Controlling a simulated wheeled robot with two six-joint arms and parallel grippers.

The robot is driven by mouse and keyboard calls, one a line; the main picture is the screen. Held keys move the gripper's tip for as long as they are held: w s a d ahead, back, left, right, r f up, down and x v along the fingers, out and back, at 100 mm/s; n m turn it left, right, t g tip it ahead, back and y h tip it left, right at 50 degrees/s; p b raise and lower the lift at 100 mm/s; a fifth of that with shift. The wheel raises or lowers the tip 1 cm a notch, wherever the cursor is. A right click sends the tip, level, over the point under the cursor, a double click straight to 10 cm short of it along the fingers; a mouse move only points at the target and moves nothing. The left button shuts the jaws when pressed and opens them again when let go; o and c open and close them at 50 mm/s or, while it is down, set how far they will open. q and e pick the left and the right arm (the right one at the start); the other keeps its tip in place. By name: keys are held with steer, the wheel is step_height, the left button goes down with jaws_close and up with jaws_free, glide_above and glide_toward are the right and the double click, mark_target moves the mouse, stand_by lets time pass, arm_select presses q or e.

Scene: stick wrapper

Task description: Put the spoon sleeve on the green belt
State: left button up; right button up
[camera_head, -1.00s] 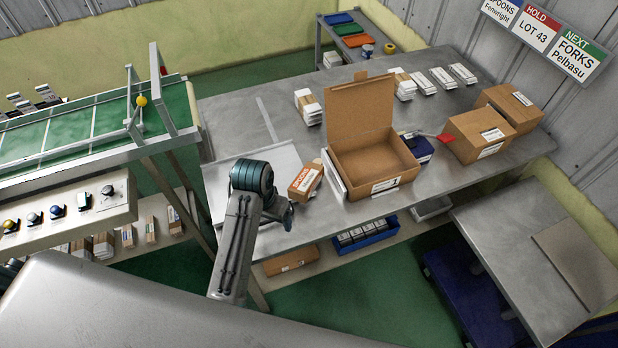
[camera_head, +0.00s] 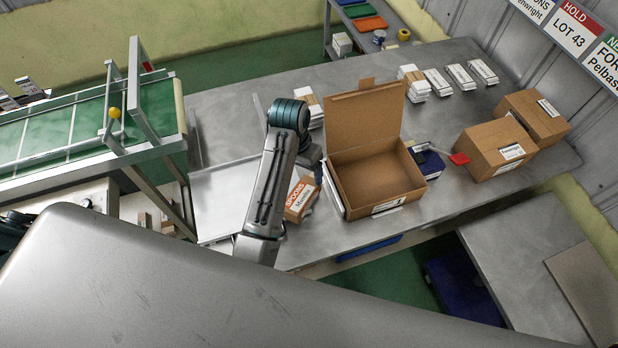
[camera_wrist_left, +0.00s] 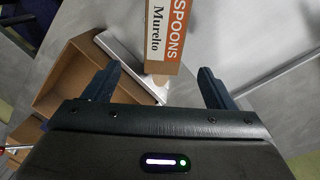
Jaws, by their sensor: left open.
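The spoon sleeve (camera_head: 299,200), a brown and white carton lettered "SPOONS Murelto", lies on the grey table left of the open brown box. In the left wrist view the sleeve (camera_wrist_left: 164,30) reaches down between my two fingers, with its lower end near the fingertips. My left gripper (camera_wrist_left: 159,72) is open, with a gap on both sides of the sleeve. In the head view the left gripper (camera_head: 310,155) is partly hidden by its own wrist, just above and behind the sleeve. The green belt (camera_head: 90,122) lies at the left in a grey frame. My right gripper is not in view.
The open brown box (camera_head: 375,183) stands close to the right of the sleeve. A pale flat plate (camera_head: 222,200) lies to its left. A yellow ball (camera_head: 114,112) is on the belt's frame. Closed cartons (camera_head: 495,148) and white packs (camera_head: 460,77) stand farther right.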

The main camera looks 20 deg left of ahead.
mark_target(302, 192)
arm_select(q)
steer(key=f, duration=0.1)
steer(key=s+f, duration=0.1)
steer(key=f+p, duration=0.1)
steer(key=f, duration=0.1)
steer(key=shift+s+d, duration=0.25)
steer(key=shift+f, duration=0.3)
step_height(302, 192, down, 4)
steer(key=p, duration=0.2)
steer(key=shift+a+f+p, duration=0.15)
steer(key=shift+f+p, duration=0.05)
steer(key=shift+p, duration=0.15)
steer(key=shift+f, duration=0.55)
steer(key=shift+c, duration=1.1)
steer(key=c, duration=0.9)
